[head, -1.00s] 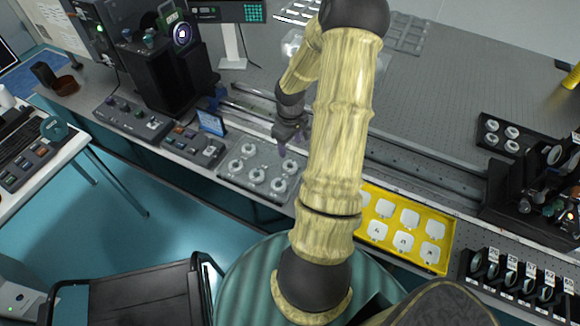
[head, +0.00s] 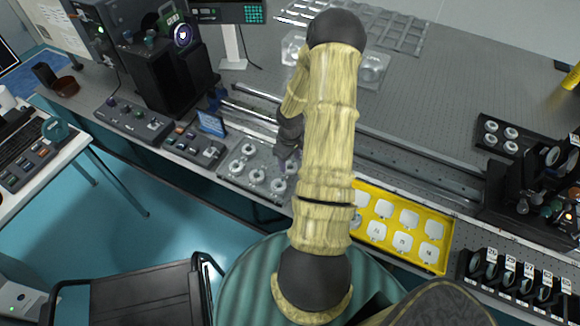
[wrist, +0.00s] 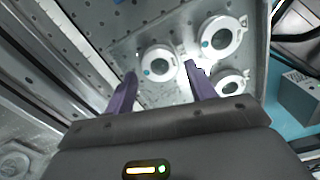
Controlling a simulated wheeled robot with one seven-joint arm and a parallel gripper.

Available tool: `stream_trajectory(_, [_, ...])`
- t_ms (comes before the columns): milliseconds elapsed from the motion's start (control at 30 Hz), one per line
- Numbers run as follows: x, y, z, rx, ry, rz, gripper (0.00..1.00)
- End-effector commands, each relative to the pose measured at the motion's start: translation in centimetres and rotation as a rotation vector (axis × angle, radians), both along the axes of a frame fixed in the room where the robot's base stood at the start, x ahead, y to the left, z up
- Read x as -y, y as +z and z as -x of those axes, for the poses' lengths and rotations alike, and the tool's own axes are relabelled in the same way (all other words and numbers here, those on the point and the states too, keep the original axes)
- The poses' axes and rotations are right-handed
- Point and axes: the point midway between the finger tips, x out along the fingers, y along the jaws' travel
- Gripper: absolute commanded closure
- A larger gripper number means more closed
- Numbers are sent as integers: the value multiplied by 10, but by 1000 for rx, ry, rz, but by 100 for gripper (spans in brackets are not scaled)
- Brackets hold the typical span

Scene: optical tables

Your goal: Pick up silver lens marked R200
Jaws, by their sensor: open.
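Several silver ring-shaped lens mounts (head: 257,176) sit in a clear tray (head: 247,188) at the front edge of the optical table. In the wrist view, three show: one ring (wrist: 158,63) just beyond and between my fingertips, one (wrist: 222,37) farther right, and one (wrist: 230,86) right of my right finger. I cannot read R200 on any of them. My gripper (wrist: 160,82) is open with nothing between its purple fingers. In the head view, my gripper (head: 287,153) is over the right part of the tray, and my arm partly hides it.
A yellow tray (head: 447,248) of pale square pieces lies right of my arm. A rack of labelled dark-rimmed lenses (head: 512,278) stands at the front right. Metal rails (head: 420,166) run behind the trays. Control boxes (head: 193,147) stand to the left.

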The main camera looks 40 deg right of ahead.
Motion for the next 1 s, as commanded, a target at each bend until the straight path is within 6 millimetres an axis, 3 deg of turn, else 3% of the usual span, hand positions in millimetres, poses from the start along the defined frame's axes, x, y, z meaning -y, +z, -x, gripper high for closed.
stream_trajectory(200, [0, -24, 0, -1, 1, 0, 45])
stream_trajectory(733, [1, -25, 0, 0, 1, 1, 45])
stream_trajectory(900, [1, -25, 0, 0, 1, 1, 76])
stream_trajectory(1000, [1, -25, 0, 0, 1, 1, 79])
